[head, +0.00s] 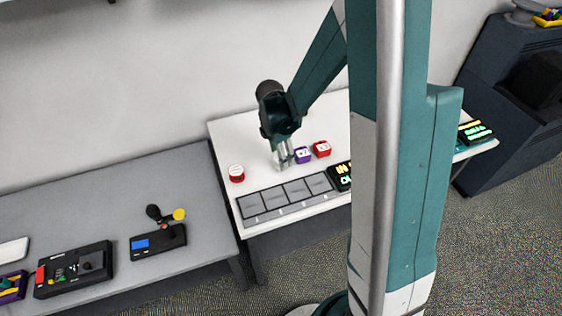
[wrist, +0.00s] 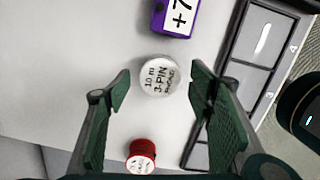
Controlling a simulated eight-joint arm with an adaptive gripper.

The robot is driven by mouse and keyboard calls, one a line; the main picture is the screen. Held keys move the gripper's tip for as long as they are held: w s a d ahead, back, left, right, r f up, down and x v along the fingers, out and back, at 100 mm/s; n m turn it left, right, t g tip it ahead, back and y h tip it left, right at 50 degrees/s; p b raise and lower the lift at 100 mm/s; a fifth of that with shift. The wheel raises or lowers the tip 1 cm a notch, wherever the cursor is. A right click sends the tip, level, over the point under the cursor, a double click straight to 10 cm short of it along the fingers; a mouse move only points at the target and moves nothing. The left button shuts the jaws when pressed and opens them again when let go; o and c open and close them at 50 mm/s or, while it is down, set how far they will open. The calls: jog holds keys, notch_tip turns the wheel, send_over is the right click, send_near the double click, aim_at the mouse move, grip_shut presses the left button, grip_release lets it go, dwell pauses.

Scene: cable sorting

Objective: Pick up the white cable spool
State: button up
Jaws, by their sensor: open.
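The white cable spool (wrist: 160,77) shows in the wrist view with its round top facing the camera, lettered "10 m 3-PIN". It stands on the white table (head: 237,132). My gripper (wrist: 158,84) is open, with one green finger on each side of the spool in the picture and visible gaps to it. How far down the fingers reach beside it is hard to tell. In the head view my gripper (head: 284,155) points down over the table, and the spool there is largely hidden or blends with the fingers.
A red-sided spool (head: 236,174) stands to the left; the wrist view shows it below (wrist: 141,158). A purple block (head: 303,155) is close on the right, with a red block (head: 322,149) beyond. A grey tray with several compartments (head: 288,195) lies along the front edge.

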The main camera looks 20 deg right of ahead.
jog(key=shift+d+f, duration=0.15)
jog(key=shift+f, duration=1.1)
jog(key=c, duration=1)
